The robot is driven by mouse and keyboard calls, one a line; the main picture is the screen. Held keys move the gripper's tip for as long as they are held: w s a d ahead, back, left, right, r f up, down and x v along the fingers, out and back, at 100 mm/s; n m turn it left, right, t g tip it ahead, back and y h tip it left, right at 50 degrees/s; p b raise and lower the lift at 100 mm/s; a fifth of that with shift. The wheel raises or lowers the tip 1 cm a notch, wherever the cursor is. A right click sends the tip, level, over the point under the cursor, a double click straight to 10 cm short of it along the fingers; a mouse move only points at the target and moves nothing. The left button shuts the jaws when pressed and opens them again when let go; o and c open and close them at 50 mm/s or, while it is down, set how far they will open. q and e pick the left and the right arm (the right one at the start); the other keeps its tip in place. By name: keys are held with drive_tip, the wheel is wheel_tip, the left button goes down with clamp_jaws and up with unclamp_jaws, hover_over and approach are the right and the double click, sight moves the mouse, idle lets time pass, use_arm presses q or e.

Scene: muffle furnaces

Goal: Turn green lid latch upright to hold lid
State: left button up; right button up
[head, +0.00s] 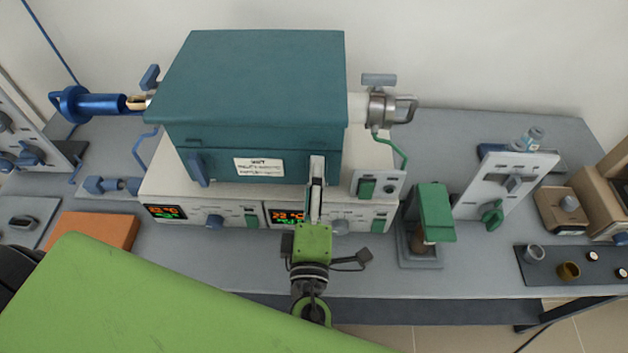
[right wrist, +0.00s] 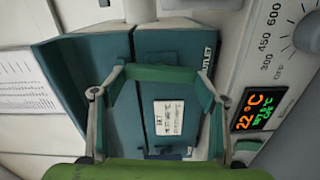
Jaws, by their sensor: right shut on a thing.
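The teal furnace (head: 255,80) has a thick lid and a white label; its front also fills much of the right wrist view (right wrist: 75,100). My right gripper (head: 317,170) reaches up to the right part of the furnace front. In the right wrist view my right gripper (right wrist: 163,80) has its fingers around a green latch bar (right wrist: 163,73), which spans between the fingertips. That latch is mostly hidden behind the fingers in the head view. A second, bluish latch (head: 197,170) stands upright on the left of the front. My left gripper is not seen.
A white control base (head: 180,185) with lit displays and knobs is below the furnace. Tube ends with handles stick out left (head: 95,103) and right (head: 390,107). A green-topped device (head: 435,210) stands on the grey bench to the right. An orange block (head: 95,230) lies left.

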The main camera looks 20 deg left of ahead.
drive_tip(key=shift+n, duration=0.6)
drive_tip(key=o, duration=1.1)
drive_tip(key=shift+s, duration=0.1)
drive_tip(key=v, duration=1.2)
